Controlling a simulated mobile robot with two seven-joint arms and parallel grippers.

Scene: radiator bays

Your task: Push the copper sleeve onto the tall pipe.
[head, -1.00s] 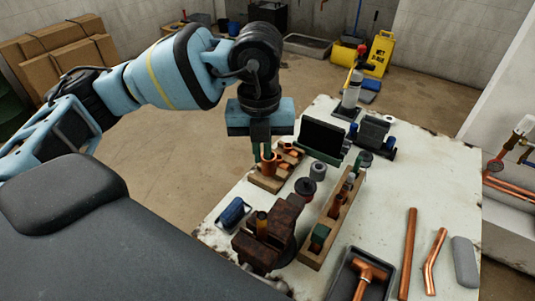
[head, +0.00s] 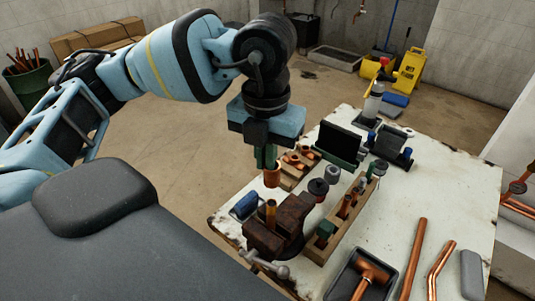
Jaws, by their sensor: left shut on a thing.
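My left gripper (head: 265,160) points down and is shut on the copper sleeve (head: 271,178), a short orange-brown tube whose lower part shows below the fingers. The tall pipe (head: 270,213) looks like the short copper-yellow upright held in the rusty vise (head: 273,240); its lower part is hidden by the vise. In the picture the sleeve is just above the pipe's top, with a small gap between them. I cannot tell how well they line up in depth. My right gripper is not in view.
Behind the sleeve is a wooden block (head: 296,172) with copper fittings. A wooden rack (head: 340,222) of tools stands right of the vise, a blue roll (head: 246,206) left of it. A grey tray (head: 362,275) and copper pipes (head: 413,258) lie at the front right.

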